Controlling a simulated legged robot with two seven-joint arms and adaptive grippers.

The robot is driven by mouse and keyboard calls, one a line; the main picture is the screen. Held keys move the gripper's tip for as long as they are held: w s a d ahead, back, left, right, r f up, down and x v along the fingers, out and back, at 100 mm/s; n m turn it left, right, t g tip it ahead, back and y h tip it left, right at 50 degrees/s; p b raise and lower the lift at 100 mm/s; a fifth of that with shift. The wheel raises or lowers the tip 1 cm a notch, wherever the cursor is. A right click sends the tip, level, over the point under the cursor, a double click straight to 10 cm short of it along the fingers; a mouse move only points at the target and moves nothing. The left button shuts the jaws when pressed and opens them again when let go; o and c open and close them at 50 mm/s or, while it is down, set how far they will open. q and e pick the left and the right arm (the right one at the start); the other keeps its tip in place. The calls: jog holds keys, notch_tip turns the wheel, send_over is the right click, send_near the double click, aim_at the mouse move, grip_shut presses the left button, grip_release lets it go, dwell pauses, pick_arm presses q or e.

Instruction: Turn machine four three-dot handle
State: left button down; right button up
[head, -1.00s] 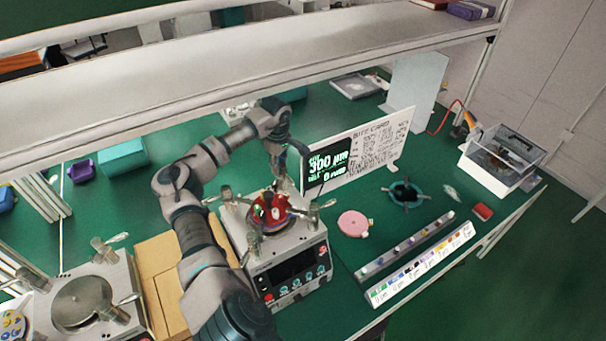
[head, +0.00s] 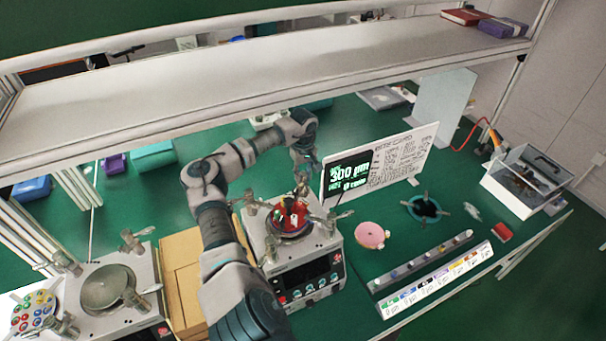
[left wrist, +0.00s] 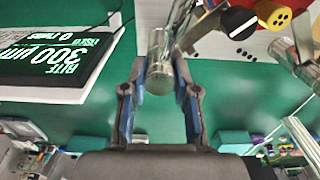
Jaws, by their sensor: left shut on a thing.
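The machine (head: 311,248) with a dark front panel stands mid-table in the head view, with several metal handles around a red-topped plate (head: 291,216). My left gripper (head: 303,168) is at its back corner. In the left wrist view the left gripper (left wrist: 158,85) is shut on an upright metal cylinder handle (left wrist: 158,62), one finger on each side. A row of small black dots (left wrist: 250,54) is marked on the white machine top beside that handle. My right gripper is not in view.
A display board (head: 380,165) reading 300 µm stands just right of the gripper. A second machine (head: 105,290) is at the left. A pink disc (head: 370,235), a teal ring (head: 425,207) and a sample rack (head: 420,262) lie at right. A long shelf (head: 250,85) spans above.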

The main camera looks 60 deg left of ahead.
pick_arm(q)
jog(key=shift+s+d+f, duration=0.1)
jog(key=shift+d+f, duration=0.15)
jog(key=shift+f, duration=0.2)
jog(key=c, duration=0.9)
grip_release()
jog(key=shift+a, duration=0.15)
jog(key=shift+r, duration=0.1)
jog(key=shift+a+r, duration=0.1)
jog(key=shift+r, duration=0.05)
jog(key=shift+w+r, duration=0.2)
notch_tip(320, 180, up, 11)
jog(key=shift+r, duration=0.1)
